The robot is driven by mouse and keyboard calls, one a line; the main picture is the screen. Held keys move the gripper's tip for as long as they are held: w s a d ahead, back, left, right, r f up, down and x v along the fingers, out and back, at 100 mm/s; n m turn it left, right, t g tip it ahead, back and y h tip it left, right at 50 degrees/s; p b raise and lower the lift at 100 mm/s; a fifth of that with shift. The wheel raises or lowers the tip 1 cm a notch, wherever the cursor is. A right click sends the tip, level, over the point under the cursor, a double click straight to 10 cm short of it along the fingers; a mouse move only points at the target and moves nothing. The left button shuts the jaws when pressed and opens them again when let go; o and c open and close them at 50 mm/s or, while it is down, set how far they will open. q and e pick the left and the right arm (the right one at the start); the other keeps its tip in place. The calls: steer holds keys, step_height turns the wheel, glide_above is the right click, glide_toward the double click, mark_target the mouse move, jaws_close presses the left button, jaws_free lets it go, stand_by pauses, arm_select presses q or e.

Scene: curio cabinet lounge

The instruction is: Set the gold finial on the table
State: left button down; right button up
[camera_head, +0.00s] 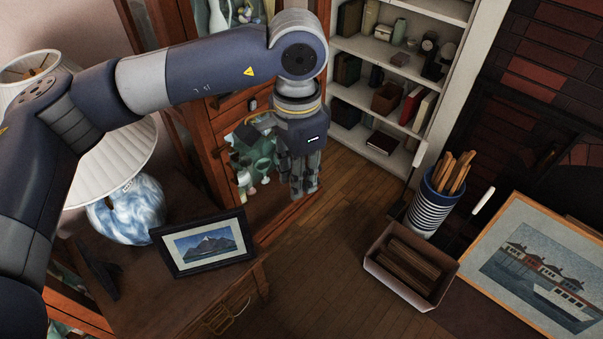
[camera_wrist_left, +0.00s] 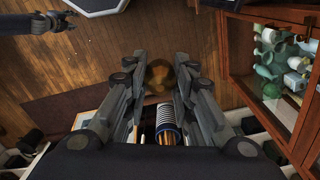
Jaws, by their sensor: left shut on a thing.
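My left gripper (camera_head: 303,190) hangs pointing down in front of the wooden cabinet in the head view. In the left wrist view, its fingers (camera_wrist_left: 160,78) are closed on the gold finial (camera_wrist_left: 159,73), a round gold-brown thing at the fingertips. The finial is hidden in the head view. A wooden table (camera_head: 160,300) stands at the lower left of the head view, below and left of the gripper. What looks like my right gripper (camera_wrist_left: 65,22) shows small at the upper left of the left wrist view, away from the finial; its opening is unclear.
On the table are a blue-and-white lamp (camera_head: 133,208) and a framed mountain picture (camera_head: 205,244). The glass-fronted cabinet (camera_head: 215,150) is close behind the gripper. A striped bin (camera_head: 431,205), a box (camera_head: 410,267) and a framed boat picture (camera_head: 535,270) are at right. Bare floor (camera_head: 310,245) lies between.

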arm_select(q)
steer(key=s+a+r+n, duration=0.5)
steer(key=a+r+n, duration=0.1)
steer(key=r, duration=0.2)
steer(key=w+d+n, duration=0.5)
steer(key=w+d, duration=0.3)
steer(key=d, duration=0.1)
steer(key=s+a+f, duration=0.3)
steer(key=a+f, duration=0.1)
steer(key=a, duration=0.5)
steer(key=s+a+f, duration=0.3)
steer(key=a+f, duration=0.2)
steer(key=a, duration=0.5)
steer(key=shift+f, duration=0.2)
steer(key=shift+s+f, duration=0.1)
